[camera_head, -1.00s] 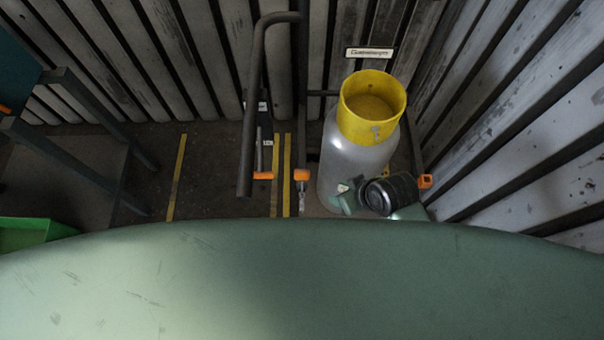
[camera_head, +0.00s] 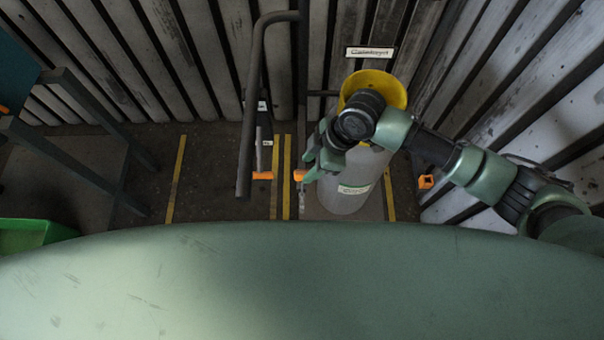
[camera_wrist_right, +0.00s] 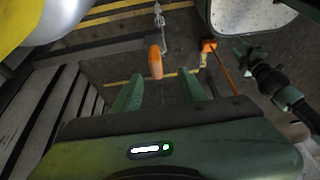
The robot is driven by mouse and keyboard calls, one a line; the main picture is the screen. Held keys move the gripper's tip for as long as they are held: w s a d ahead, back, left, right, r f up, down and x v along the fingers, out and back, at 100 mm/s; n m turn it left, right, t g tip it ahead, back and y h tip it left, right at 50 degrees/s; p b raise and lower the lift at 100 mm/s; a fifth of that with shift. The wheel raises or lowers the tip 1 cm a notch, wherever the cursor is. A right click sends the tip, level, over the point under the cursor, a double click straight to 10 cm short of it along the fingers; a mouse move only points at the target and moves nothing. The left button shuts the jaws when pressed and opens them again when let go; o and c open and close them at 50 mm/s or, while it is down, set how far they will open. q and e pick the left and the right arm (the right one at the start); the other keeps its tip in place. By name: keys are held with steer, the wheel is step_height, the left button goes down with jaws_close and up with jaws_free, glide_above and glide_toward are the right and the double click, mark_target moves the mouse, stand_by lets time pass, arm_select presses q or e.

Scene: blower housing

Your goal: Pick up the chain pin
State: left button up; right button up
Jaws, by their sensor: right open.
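I take the chain pin to be the orange-handled piece (camera_head: 299,175) with a pale metal part, at the dark post left of the gas bottle. In the right wrist view an orange handle (camera_wrist_right: 156,62) lies just beyond and between the fingertips, with a metal link piece above it. My right gripper (camera_head: 312,163) is beside the orange piece in the head view and partly covers its surroundings. In the wrist view its two green fingers (camera_wrist_right: 161,92) are apart with nothing between them. A green and black arm, probably my left, shows at the wrist view's right; its gripper (camera_wrist_right: 243,50) is too small to read.
The white gas bottle (camera_head: 350,195) with a yellow collar (camera_head: 383,85) stands right behind my right arm. A dark bent pipe (camera_head: 250,130) rises left of the orange piece. Other orange pieces (camera_head: 262,176) (camera_head: 426,182) are nearby. Slatted walls enclose the corner.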

mark_target(304, 172)
steer(key=x, duration=0.6)
steer(key=shift+w+d+f, duration=0.1)
steer(key=shift+w+f, duration=0.05)
steer(key=shift+w, duration=0.1)
jaws_close()
